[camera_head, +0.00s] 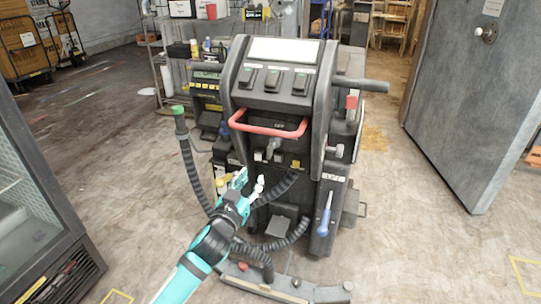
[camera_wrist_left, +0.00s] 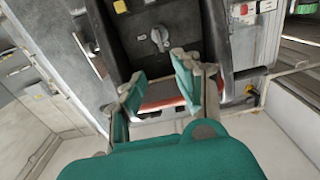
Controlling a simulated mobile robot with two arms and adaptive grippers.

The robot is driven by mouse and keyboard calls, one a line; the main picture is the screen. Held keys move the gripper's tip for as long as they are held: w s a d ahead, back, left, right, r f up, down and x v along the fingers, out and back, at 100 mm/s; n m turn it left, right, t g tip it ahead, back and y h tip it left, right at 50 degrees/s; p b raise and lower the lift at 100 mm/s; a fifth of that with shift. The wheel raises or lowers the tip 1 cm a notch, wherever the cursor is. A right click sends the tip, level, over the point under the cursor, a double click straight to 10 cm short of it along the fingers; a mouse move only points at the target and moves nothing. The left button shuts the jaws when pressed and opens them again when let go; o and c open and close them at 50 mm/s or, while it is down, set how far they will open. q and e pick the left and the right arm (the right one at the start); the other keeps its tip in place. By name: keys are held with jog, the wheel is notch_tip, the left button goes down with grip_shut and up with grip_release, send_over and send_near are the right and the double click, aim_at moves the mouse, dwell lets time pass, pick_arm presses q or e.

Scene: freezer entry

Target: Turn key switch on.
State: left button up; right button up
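A grey key switch (camera_head: 267,148) sits on the dark front panel of the machine, below its red bar handle (camera_head: 268,131). In the left wrist view the key switch (camera_wrist_left: 160,38) shows as a grey knob on a round base, beyond the fingertips. My left gripper (camera_head: 250,183) is in front of the machine, below and slightly left of the switch. Its teal fingers (camera_wrist_left: 160,82) are spread with nothing between them, apart from the switch. My right gripper is in neither view.
The machine (camera_head: 321,90) has black hoses (camera_head: 190,165) at its left and a blue-handled screwdriver (camera_head: 324,215) at its front. A glass-fronted cabinet (camera_head: 30,210) stands left, and a grey door (camera_head: 475,100) stands right. The floor around the machine is mostly clear.

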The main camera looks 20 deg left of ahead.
pick_arm(q)
send_near(268, 152)
jog(key=w, duration=0.3)
jog(key=w+b, duration=0.2)
jog(key=w, duration=0.5)
jog(key=shift+w+d+f, duration=0.1)
jog(key=shift+w+d, duration=0.05)
jog(key=shift+w, duration=0.75)
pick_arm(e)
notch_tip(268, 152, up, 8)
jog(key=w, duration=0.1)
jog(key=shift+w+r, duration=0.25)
pick_arm(q)
jog(key=shift+c, duration=0.2)
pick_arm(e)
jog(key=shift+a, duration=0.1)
pick_arm(q)
grip_shut()
